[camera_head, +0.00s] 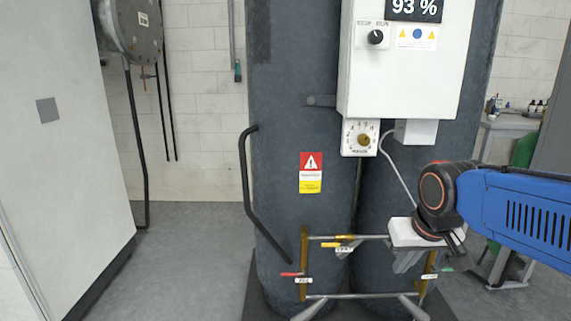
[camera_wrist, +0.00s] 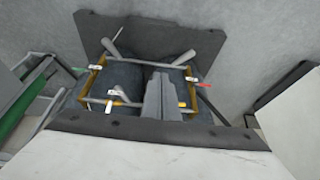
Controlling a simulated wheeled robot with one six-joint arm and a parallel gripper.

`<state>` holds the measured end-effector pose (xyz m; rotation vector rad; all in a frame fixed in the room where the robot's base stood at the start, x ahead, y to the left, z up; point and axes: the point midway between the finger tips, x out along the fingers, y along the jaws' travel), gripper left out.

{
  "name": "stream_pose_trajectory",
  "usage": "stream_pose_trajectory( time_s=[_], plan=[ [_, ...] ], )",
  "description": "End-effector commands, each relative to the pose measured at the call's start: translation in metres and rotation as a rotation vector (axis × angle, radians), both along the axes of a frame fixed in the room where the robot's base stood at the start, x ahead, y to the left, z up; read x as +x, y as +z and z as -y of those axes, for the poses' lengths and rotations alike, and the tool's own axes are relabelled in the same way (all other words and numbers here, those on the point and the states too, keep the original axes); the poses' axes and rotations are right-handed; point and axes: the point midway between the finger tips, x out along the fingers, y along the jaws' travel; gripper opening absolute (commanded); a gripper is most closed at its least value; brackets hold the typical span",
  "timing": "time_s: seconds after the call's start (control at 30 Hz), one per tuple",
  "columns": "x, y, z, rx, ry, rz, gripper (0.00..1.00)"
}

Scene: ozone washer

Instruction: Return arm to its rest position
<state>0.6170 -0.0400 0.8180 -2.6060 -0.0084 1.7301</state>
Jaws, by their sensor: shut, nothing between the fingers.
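My blue arm (camera_head: 515,212) reaches in from the right edge in the head view. Its black wrist joint carries a white block with my gripper (camera_head: 407,262) below it, pointing down in front of the right dark tank. In the wrist view my gripper (camera_wrist: 160,92) shows as grey fingers together, shut and empty. Behind them is the pipe frame (camera_wrist: 139,104) with its valves. The fingers overlap the frame in that picture; I cannot tell the gap between them.
Two dark tanks (camera_head: 290,90) stand in the middle, with a white control box (camera_head: 400,75) reading 93 %. The pipe frame (camera_head: 345,296) has red and yellow valve handles. A bent handrail (camera_head: 246,190) is at the left tank. Free grey floor (camera_head: 190,260) lies left.

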Motion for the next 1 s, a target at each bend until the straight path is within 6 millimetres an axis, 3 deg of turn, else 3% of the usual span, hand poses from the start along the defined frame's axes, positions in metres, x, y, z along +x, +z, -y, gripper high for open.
stream_pose_trajectory(
  time_s=[0.2, 0.4, 0.6, 1.0],
  plan=[
    [-0.067, -0.023, 0.019, -0.006, -0.001, 0.01, 0.0],
    [-0.11, -0.046, 0.028, -0.013, 0.003, 0.014, 0.0],
    [-0.127, -0.056, 0.03, -0.015, 0.005, 0.016, 0.0],
    [-0.128, -0.057, 0.03, -0.016, 0.006, 0.015, 0.0]
  ],
)
